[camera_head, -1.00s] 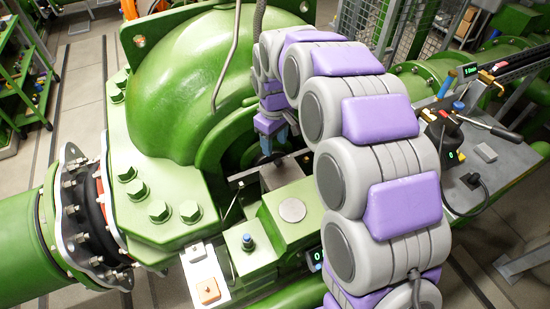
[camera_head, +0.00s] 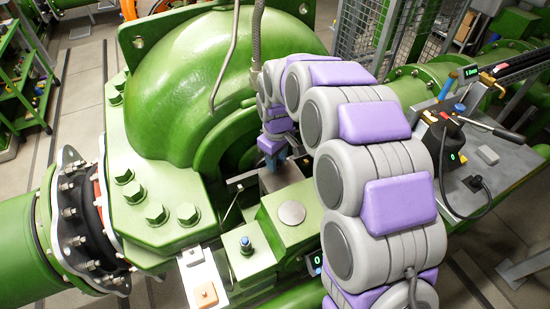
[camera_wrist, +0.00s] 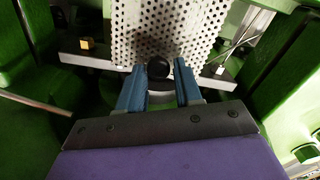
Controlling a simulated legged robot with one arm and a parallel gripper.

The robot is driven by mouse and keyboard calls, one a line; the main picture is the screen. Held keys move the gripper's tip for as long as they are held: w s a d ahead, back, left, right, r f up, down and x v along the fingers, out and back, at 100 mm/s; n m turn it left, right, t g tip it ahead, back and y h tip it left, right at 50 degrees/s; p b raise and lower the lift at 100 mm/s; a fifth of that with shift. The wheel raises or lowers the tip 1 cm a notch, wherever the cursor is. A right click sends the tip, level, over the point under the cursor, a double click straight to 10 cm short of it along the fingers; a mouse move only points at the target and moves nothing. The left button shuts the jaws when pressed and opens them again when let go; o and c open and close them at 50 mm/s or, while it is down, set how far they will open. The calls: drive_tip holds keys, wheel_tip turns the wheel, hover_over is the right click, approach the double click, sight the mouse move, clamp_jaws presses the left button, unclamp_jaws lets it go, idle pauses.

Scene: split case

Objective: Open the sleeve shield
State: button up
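The sleeve shield (camera_wrist: 185,25) is a pale perforated metal plate in the wrist view, standing ahead of my gripper. A round black knob (camera_wrist: 158,68) sits at its lower middle. My gripper (camera_wrist: 159,72) has two blue fingers set apart, one on each side of the knob. The knob shows between the fingertips, with no clear grip on it; whether a finger touches it I cannot tell. In the head view my gripper (camera_head: 273,160) is small, pointing down by the green pump casing (camera_head: 200,85), and the shield is largely hidden there.
Green housing walls stand close on both sides. A grey bench (camera_head: 490,165) with a lever device stands at the right.

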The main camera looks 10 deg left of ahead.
drive_tip(key=shift+d+r, duration=0.1)
drive_tip(key=shift+d, duration=0.3)
drive_tip(key=shift+c, duration=1.4)
drive_tip(key=shift+a, duration=0.2)
clamp_jaws()
